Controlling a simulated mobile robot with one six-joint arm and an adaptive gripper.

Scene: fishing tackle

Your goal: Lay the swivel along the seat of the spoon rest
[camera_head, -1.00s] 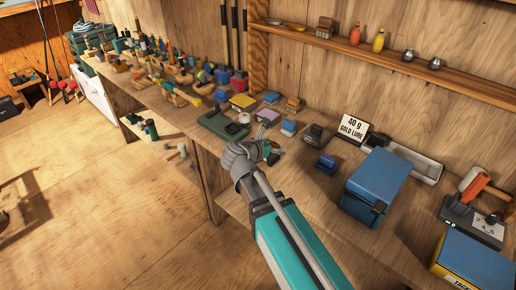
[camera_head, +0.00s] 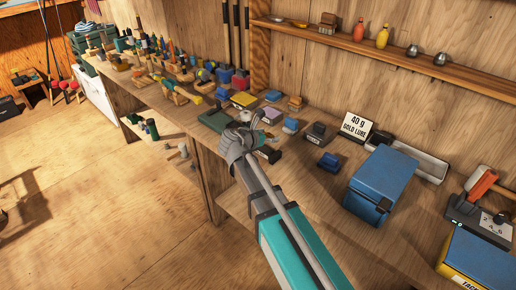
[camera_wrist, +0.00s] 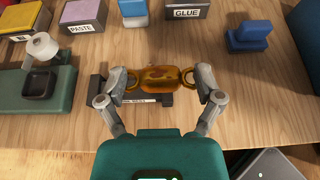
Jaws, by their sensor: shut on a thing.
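The swivel (camera_wrist: 160,79) is a brass-coloured barrel with a ring at each end. My gripper (camera_wrist: 162,82) is shut on it in the wrist view, one finger at each ringed end, and the swivel lies crosswise between them. A dark low piece with a white label (camera_wrist: 140,101), which seems to be the spoon rest, shows just behind and below the swivel. Its seat is mostly hidden, and I cannot tell whether the swivel touches it. In the head view my gripper (camera_head: 262,146) is over the bench's front part; the swivel cannot be made out there.
A green base with a white roll (camera_wrist: 42,46) stands left of my gripper. Paste (camera_wrist: 83,14) and glue (camera_wrist: 187,9) blocks stand behind, and a blue block (camera_wrist: 248,36) at right. The bench's front edge is close. A large blue box (camera_head: 380,185) stands farther right.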

